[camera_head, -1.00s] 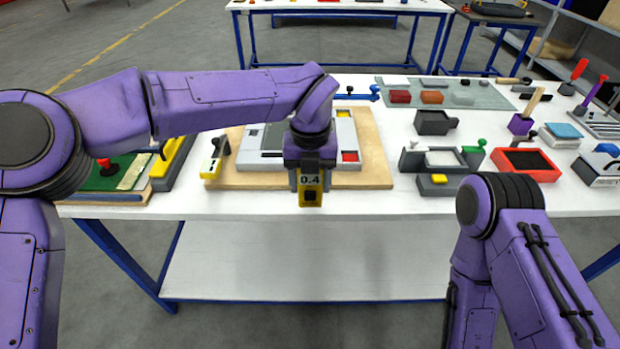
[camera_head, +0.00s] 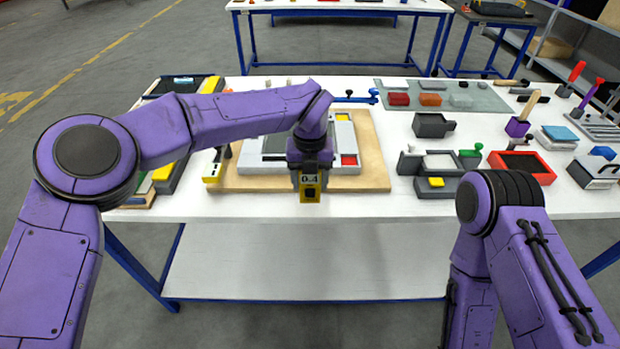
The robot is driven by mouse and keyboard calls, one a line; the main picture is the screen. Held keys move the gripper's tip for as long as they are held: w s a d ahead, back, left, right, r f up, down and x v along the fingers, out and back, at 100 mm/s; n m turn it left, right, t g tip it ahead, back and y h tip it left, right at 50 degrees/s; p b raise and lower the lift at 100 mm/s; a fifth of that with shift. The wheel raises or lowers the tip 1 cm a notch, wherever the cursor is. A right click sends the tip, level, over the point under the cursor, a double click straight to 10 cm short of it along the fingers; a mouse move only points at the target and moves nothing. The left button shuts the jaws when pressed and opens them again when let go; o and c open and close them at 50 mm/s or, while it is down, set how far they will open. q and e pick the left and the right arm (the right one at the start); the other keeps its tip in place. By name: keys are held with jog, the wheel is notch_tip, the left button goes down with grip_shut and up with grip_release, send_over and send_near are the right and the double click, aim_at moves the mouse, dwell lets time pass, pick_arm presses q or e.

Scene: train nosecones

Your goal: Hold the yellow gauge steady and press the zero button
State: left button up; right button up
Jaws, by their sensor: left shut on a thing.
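The yellow gauge (camera_head: 310,194) hangs from my left gripper (camera_head: 310,172), near the table's front edge. Its dark display reads what looks like 0.4, with a dark square below it. My left gripper is shut on the gauge's upper part and hides some of it. I cannot make out which part is the zero button. My right arm (camera_head: 510,240) is folded at the lower right, and its gripper is out of view.
A wooden board (camera_head: 377,178) with a grey fixture (camera_head: 343,135) lies behind the gauge. Black and yellow blocks stand to its left. A grey holder (camera_head: 436,188), a red tray (camera_head: 545,175) and several tools fill the right side. The white table's (camera_head: 380,208) front strip is clear.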

aim_at(310, 189)
pick_arm(q)
jog(key=shift+w+f+b, duration=0.2)
jog(key=shift+w+f, duration=0.05)
jog(key=shift+f, duration=0.45)
jog(key=shift+w+f+b, duration=0.25)
jog(key=shift+f, duration=0.45)
jog(key=shift+w+f+b, duration=0.2)
jog(key=shift+w+f, duration=0.05)
jog(key=shift+f, duration=0.45)
pick_arm(e)
jog(key=shift+f, duration=0.7)
pick_arm(q)
jog(key=shift+f, duration=0.2)
pick_arm(e)
jog(key=shift+f, duration=0.1)
grip_shut()
